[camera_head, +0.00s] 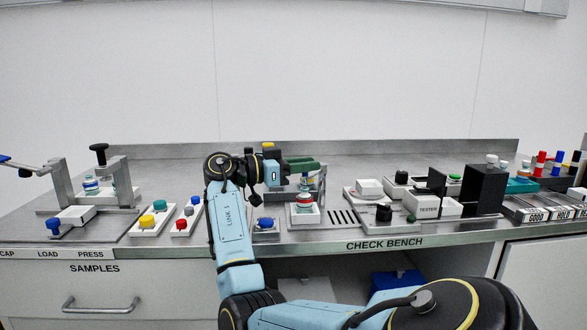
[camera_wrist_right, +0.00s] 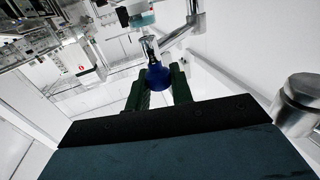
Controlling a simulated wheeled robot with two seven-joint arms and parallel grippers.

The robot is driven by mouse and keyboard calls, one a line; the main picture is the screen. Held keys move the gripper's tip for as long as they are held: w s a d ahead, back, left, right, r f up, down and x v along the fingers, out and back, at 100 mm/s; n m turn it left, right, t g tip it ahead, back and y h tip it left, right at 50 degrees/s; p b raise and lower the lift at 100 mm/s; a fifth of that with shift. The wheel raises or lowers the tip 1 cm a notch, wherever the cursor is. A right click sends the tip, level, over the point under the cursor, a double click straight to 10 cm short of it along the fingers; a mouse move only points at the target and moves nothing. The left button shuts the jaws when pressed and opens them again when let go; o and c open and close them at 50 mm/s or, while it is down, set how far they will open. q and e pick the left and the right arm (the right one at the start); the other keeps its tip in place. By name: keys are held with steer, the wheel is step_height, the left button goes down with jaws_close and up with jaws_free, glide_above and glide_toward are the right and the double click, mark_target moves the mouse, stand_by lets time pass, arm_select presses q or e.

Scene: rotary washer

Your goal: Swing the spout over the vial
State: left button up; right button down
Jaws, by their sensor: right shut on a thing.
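My right gripper (camera_head: 303,164) reaches over the bench from the left of the rotary washer, its green fingers above and behind the vial. In the right wrist view, the fingers (camera_wrist_right: 158,88) are shut on a blue knob (camera_wrist_right: 157,76) at the end of a metal part, likely the spout (camera_wrist_right: 149,48). The vial (camera_head: 305,202), with a teal band and a red ring, stands upright on a white-topped base. A teal vessel (camera_wrist_right: 136,18), perhaps this vial, shows beyond the knob. The spout is mostly hidden in the head view, so its exact alignment cannot be told. My left gripper is not in view.
A blue push-knob (camera_head: 265,223) sits left of the vial base, with a red knob (camera_head: 182,224) farther left. A slotted plate (camera_head: 342,217) and a tester block (camera_head: 425,206) lie to the right. A metal post (camera_head: 321,181) stands close beside the gripper.

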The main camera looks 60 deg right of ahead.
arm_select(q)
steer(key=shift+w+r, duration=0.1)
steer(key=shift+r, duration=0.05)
arm_select(e)
steer(key=shift+r, duration=0.1)
steer(key=c, duration=1.3)
jaws_free()
steer(key=shift+w, duration=0.1)
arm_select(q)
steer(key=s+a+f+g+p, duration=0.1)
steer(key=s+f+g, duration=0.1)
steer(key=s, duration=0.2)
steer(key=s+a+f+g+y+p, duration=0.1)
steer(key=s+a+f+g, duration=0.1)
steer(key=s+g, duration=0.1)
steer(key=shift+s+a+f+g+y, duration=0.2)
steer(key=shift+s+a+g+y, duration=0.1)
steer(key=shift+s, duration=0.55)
arm_select(e)
steer(key=shift+v, duration=6.65)
